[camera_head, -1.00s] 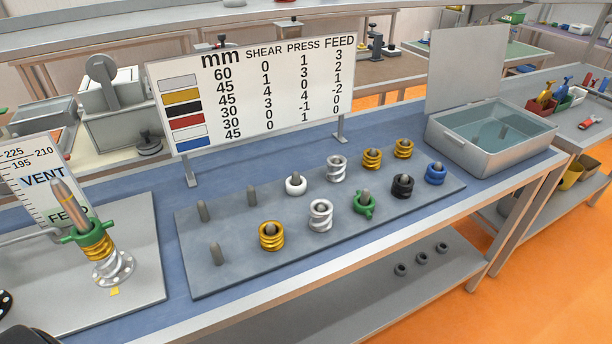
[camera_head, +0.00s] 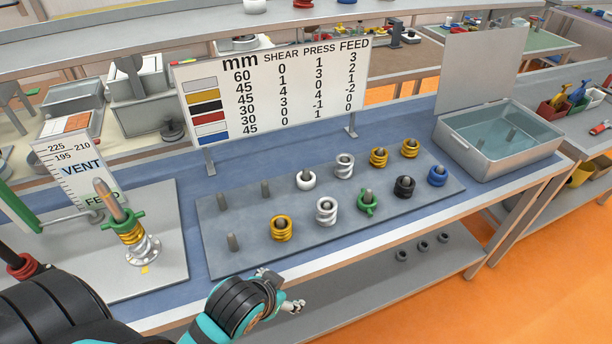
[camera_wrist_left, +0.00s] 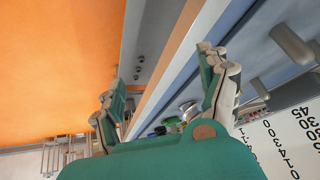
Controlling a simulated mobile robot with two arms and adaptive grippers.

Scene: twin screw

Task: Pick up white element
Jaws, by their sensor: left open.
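The white element (camera_head: 306,181) is a short white ring on a grey peg, in the back row of the grey peg board (camera_head: 262,247). A taller silver-white spiral (camera_head: 345,167) stands to its right, and another (camera_head: 326,211) is in the front row. My left gripper (camera_head: 284,290) is open and empty at the table's front edge, in front of the board and well apart from the white ring. Its spread fingers show in the left wrist view (camera_wrist_left: 160,72), with nothing between them. I cannot make out the white ring there. My right gripper is out of view.
Gold (camera_head: 281,229), green (camera_head: 367,203), black (camera_head: 404,187) and blue (camera_head: 437,176) elements stand on nearby pegs. Bare pegs (camera_head: 233,242) are at the board's left. A sign (camera_head: 275,95) stands behind, a loaded stand (camera_head: 130,232) left, and an open metal bin (camera_head: 500,145) right.

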